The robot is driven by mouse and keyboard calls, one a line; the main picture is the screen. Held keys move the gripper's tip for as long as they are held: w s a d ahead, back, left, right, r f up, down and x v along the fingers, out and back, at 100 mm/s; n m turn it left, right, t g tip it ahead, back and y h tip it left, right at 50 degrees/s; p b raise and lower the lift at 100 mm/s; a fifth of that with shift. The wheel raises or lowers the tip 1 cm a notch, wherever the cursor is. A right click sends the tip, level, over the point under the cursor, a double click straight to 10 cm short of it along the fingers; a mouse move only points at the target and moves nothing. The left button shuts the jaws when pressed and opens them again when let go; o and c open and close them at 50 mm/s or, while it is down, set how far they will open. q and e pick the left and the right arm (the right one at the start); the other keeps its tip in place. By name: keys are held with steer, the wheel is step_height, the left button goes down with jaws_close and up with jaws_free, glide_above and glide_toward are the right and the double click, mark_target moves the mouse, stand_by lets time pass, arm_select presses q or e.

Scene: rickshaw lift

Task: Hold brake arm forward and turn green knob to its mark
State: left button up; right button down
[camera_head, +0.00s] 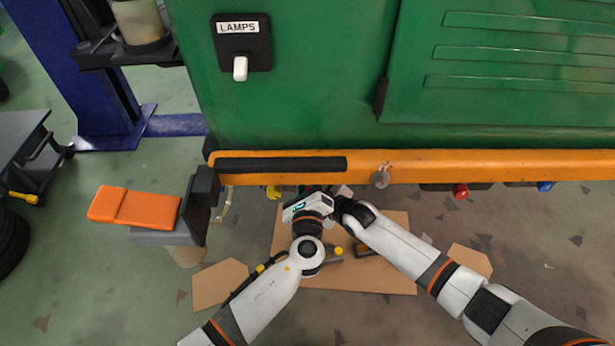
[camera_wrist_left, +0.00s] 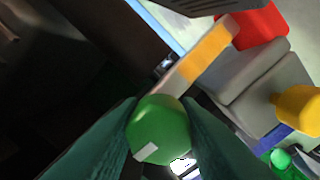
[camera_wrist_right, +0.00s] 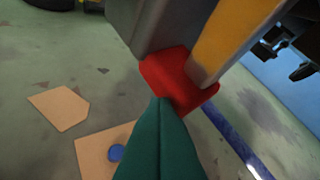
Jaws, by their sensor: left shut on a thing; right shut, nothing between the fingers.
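The green knob (camera_wrist_left: 160,128) is between the two teal fingers of my left gripper (camera_wrist_left: 160,104), which is shut on it. A white stripe shows on the knob's lower left side. My right gripper (camera_wrist_right: 165,104) is shut and empty, its fingertips against or very close to a red block (camera_wrist_right: 178,80). The red block is at the end of a grey and yellow part; I cannot tell for sure that this is the brake arm. The red block also shows in the left wrist view (camera_wrist_left: 260,24). In the head view both hands meet below the orange beam (camera_head: 520,164), hiding the fingertips and knob.
A green body with a LAMPS switch (camera_head: 240,42) rises above the beam. A red knob (camera_head: 461,190) and a blue knob (camera_head: 545,186) hang below it on the right. An orange pad (camera_head: 135,207) juts out at the left. Cardboard sheets (camera_head: 390,278) lie on the floor.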

arm_select(q)
steer(key=o, duration=0.7)
steer(key=shift+s+d+f, duration=0.1)
steer(key=shift+s+f, duration=0.1)
steer(key=shift+f, duration=0.1)
steer(key=shift+c, duration=0.2)
steer(key=shift+o, duration=1.6)
steer(key=shift+r, duration=0.2)
steer(key=s, duration=1.2)
steer(key=shift+a, duration=0.2)
